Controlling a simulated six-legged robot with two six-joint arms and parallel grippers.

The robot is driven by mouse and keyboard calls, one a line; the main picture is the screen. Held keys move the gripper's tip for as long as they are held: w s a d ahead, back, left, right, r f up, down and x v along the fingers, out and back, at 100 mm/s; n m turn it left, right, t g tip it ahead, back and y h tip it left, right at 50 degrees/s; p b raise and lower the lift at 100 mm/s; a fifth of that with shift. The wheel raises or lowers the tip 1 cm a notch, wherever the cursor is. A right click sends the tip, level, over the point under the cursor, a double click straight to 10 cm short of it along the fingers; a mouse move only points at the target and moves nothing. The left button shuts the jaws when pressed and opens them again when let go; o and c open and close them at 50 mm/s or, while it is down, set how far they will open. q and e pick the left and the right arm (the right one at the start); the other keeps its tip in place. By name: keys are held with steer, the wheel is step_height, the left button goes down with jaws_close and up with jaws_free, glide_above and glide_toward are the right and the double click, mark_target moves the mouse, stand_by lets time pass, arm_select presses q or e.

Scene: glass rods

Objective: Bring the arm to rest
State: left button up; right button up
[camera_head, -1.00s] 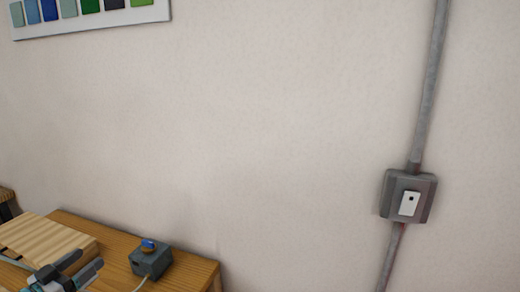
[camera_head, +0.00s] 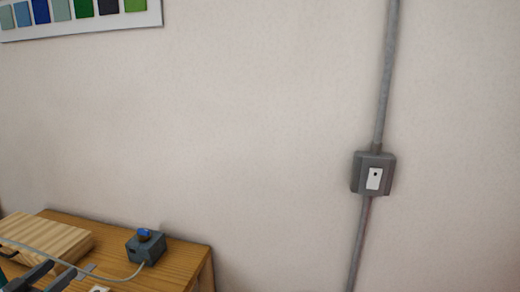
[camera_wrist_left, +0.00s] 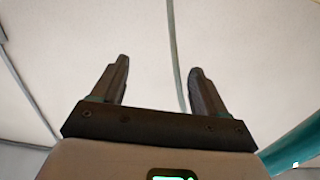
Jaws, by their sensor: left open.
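My left gripper (camera_head: 52,276) is at the bottom left of the head view, partly cut off by the frame's edge, in front of the wooden table (camera_head: 185,262). In the left wrist view, the left gripper (camera_wrist_left: 157,85) has its two dark fingers spread apart with nothing between them. My right gripper does not show in either view.
A light wooden block (camera_head: 45,243) and a small grey box with a blue knob (camera_head: 146,246) sit on the table, with a cable from the box. A grey switch box (camera_head: 373,174) on a conduit and a colour chart (camera_head: 80,14) are on the wall.

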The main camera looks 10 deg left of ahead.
arm_select(q)
steer(key=w+d+f+n+g+h+b, duration=0.15)
steer(key=w+d+f, duration=0.35)
steer(key=d, duration=0.5)
steer(key=w+d+f+g+h+b, duration=0.1)
steer(key=w+d+f+h, duration=0.1)
steer(key=d+f, duration=0.6)
steer(key=w+d+f+g+h+b, duration=0.15)
steer(key=w+d+f, duration=0.3)
steer(key=d, duration=0.65)
steer(key=s+d+f+n+g+y+b, duration=0.1)
steer(key=s+d+f+g, duration=0.2)
steer(key=s+d+f, duration=0.5)
steer(key=s+d+f+n+g+b, duration=0.1)
steer(key=s+d+f+g, duration=0.3)
steer(key=s+d+f, duration=0.45)
steer(key=s+a+f+g+y, duration=0.1)
steer(key=s+f+g, duration=0.2)
steer(key=s, duration=0.4)
steer(key=s+a+f+g, duration=0.1)
steer(key=s+f+g, duration=0.2)
steer(key=s, duration=0.4)
steer(key=shift+f+g+y, duration=0.3)
steer(key=shift+f+y, duration=0.1)
steer(key=shift+f, duration=0.25)
